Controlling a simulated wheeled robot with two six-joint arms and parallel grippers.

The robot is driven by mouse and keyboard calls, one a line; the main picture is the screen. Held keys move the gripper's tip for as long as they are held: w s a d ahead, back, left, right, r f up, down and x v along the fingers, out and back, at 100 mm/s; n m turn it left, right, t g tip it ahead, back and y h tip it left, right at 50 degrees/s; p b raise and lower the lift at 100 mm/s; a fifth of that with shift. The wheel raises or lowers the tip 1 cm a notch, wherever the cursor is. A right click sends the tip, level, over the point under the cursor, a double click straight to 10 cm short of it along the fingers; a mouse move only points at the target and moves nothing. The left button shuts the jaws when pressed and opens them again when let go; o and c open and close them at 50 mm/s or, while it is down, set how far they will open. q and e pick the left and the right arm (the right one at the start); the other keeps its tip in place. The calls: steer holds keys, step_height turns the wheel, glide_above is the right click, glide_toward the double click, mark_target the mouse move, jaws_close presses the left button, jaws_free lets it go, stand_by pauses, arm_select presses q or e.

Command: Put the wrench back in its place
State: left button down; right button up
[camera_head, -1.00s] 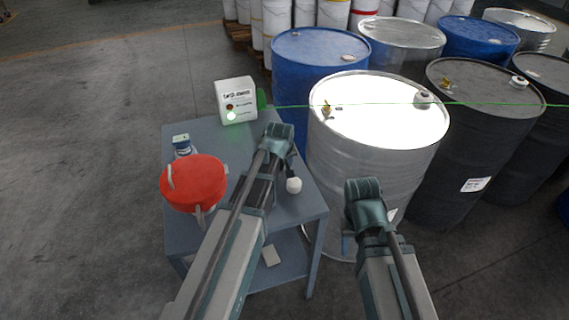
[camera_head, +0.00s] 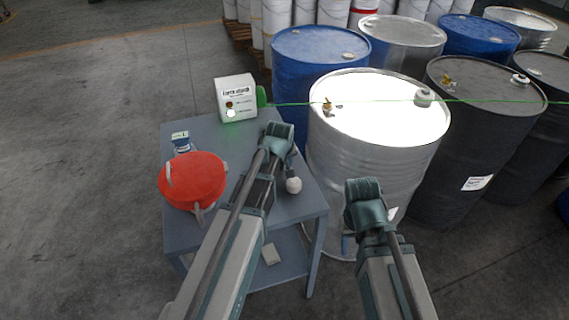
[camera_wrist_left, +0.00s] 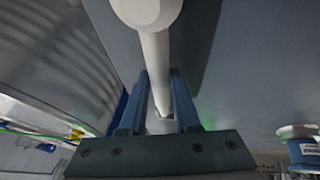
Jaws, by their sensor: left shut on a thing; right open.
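My left gripper (camera_wrist_left: 158,95) is shut around a pale bar (camera_wrist_left: 153,52) with a thick rounded end, over the table in the left wrist view. I cannot tell for sure whether this bar is the wrench. Its rounded white end (camera_head: 293,185) shows beside my left arm in the head view, where the arm hides the left jaws. My right gripper (camera_head: 348,246) is low in front of the silver drum (camera_head: 385,165), mostly hidden by its own arm. It is open, and nothing shows in it. No marked place for a wrench is visible.
A blue drum (camera_head: 318,70) and dark drums (camera_head: 470,135) stand close by. Floor at left is clear.

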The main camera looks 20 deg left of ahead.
arm_select(q)
steer(key=shift+f, duration=0.25)
stand_by(0.4)
steer(key=c, duration=0.6)
jaws_free()
steer(key=shift+o, duration=0.2)
steer(key=shift+s+r, duration=0.1)
steer(key=shift+r, duration=0.05)
steer(key=p+v, duration=1.2)
steer(key=v, duration=0.1)
steer(key=shift+r, duration=0.3)
steer(key=shift+s+d, duration=0.1)
